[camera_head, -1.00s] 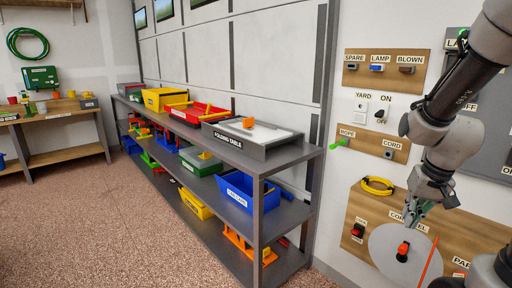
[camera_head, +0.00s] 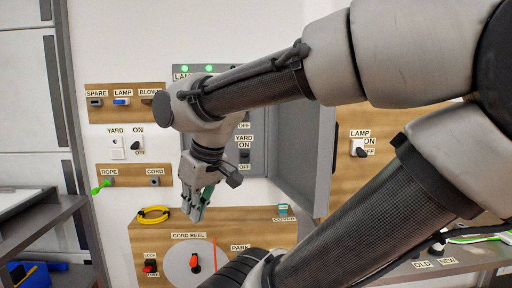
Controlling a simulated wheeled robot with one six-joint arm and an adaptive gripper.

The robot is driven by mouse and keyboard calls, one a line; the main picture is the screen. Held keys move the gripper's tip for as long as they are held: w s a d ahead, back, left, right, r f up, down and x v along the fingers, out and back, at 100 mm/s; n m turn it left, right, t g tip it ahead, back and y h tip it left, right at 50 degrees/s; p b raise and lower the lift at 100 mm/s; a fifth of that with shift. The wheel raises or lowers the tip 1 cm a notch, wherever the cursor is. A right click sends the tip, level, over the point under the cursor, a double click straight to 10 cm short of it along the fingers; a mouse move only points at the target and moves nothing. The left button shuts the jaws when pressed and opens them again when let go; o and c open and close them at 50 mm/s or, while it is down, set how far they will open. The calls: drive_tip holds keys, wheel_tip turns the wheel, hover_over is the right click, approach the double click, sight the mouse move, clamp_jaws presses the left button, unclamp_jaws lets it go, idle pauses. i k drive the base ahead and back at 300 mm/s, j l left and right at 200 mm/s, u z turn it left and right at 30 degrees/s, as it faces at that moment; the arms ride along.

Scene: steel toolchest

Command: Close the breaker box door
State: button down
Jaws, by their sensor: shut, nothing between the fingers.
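The grey breaker box (camera_head: 257,152) is on the white wall in the middle of the view, partly hidden behind my arm. Green lights show along its top, and a YARD switch marked ON and OFF shows inside. Its grey door (camera_head: 303,150) stands open on the right side, swung out from the wall; my upper arm hides its top. My gripper (camera_head: 195,213) points down, shut and empty, in front of the wall at the box's lower left. It is left of the door and looks apart from it.
Below the box is a wooden panel (camera_head: 262,222) with a yellow cable loop (camera_head: 154,213), a cord reel disc (camera_head: 185,262) and a red knob. Another wooden panel (camera_head: 346,190) is right of the door. A shelf (camera_head: 48,222) stands at the left.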

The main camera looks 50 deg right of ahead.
sight(303, 133)
drive_tip(key=k+l, duration=1.35)
drive_tip(key=k+l+z, duration=0.1)
drive_tip(key=k+l, duration=0.55)
drive_tip(key=l, duration=0.15)
drive_tip(key=k+l, duration=0.65)
drive_tip(key=i+j, duration=0.1)
drive_tip(key=i, duration=0.65)
